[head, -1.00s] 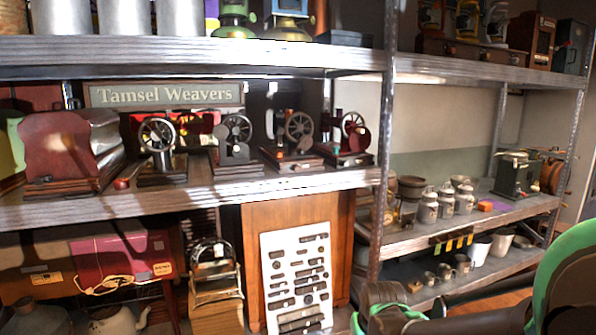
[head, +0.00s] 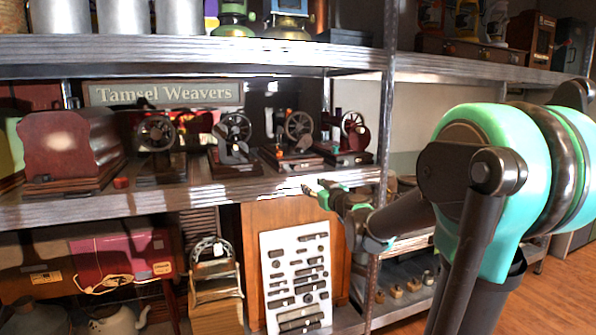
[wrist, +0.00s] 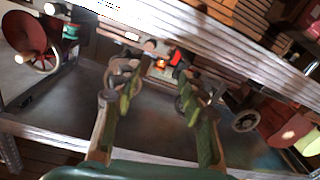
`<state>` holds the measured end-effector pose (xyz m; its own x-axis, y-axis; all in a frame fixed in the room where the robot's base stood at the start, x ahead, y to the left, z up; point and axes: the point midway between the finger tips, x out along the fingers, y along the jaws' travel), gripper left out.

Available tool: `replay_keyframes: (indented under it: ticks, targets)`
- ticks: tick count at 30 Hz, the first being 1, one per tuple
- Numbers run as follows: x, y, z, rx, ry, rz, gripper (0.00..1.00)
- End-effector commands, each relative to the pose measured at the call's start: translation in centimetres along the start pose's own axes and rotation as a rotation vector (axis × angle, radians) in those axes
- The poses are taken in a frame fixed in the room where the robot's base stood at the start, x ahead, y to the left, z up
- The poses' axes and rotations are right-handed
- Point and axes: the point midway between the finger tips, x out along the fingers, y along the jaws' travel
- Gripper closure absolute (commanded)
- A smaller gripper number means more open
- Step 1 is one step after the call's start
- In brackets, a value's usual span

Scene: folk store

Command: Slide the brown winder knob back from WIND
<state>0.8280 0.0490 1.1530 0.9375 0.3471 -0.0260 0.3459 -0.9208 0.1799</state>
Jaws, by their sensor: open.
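Several small winding machines with spoked wheels stand in a row on the middle shelf (head: 220,198) in the head view. One is reddish at the right (head: 357,138), one has a brownish wheel (head: 298,126), and two darker ones (head: 233,150) (head: 155,135) stand to the left. I cannot make out a brown winder knob or any WIND label. My gripper (head: 318,190) is at the shelf's front edge, before the right-hand machines. In the wrist view my gripper (wrist: 157,98) has its greenish fingers spread apart with nothing between them; the tilted machines show beyond.
A Tamsel Weavers sign (head: 165,94) stands behind the machines. A brown covered machine (head: 72,150) is at the left of the shelf. A metal upright (head: 386,110) stands right of the row, and the upper shelf (head: 190,50) hangs above.

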Motion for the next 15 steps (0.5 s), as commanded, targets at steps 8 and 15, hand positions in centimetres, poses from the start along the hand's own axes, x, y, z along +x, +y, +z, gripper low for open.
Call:
replay_keyframes:
  ticks: [8, 15]
  targets:
    - [1.7, 1.6, -0.9, -0.016, 0.018, 0.046, 0.58]
    - [5.2, 1.6, -0.9, -0.015, 0.018, 0.045, 0.58]
